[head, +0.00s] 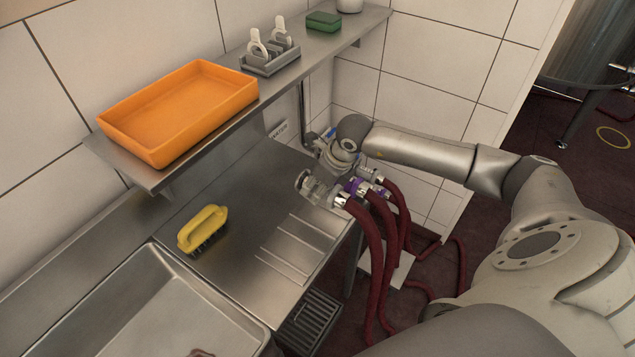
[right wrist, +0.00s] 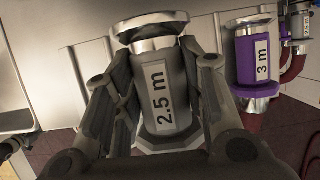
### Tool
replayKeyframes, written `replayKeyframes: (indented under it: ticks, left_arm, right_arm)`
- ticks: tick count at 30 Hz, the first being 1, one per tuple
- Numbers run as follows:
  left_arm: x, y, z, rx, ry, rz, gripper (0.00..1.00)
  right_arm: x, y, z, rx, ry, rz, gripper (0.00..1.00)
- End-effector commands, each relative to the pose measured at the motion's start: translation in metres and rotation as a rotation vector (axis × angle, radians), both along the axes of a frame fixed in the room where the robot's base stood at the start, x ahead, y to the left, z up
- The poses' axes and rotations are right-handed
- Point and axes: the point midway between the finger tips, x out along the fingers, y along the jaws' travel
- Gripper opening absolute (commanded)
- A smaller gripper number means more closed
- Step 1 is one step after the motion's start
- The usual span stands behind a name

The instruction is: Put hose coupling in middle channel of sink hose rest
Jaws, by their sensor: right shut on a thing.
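My right gripper (head: 322,182) is shut on a grey metal hose coupling (right wrist: 162,95) labelled 2.5 m, with a finger on each side of it in the right wrist view. In the head view the coupling is partly hidden by the gripper at the right end of the steel drainboard, with a dark red hose (head: 368,255) hanging from it. The hose rest (head: 283,262) appears as thin parallel ridges on the drainboard, left of and nearer than the gripper. No coupling lies between the visible ridges. My left gripper is not in view.
A purple coupling (right wrist: 257,60) labelled 3 m sits beside the held one, with another grey coupling (right wrist: 300,25) beyond. A yellow brush (head: 204,228) lies on the drainboard by the sink basin (head: 150,300). A shelf (head: 150,178) with an orange tray (head: 178,108) overhangs the back.

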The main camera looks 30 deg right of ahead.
Motion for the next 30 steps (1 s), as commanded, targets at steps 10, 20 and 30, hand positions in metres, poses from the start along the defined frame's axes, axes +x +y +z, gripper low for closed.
replayKeyframes:
  ticks: [10,20,30]
  left_arm:
    - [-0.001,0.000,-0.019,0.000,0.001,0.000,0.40]
    - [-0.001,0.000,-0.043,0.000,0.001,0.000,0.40]
    - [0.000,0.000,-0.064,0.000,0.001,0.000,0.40]
  right_arm:
    - [0.001,0.000,-0.031,0.001,-0.002,0.000,0.00]
    - [0.001,0.000,-0.062,0.000,-0.002,0.000,0.00]
    - [0.001,0.000,-0.084,0.000,-0.003,0.000,0.00]
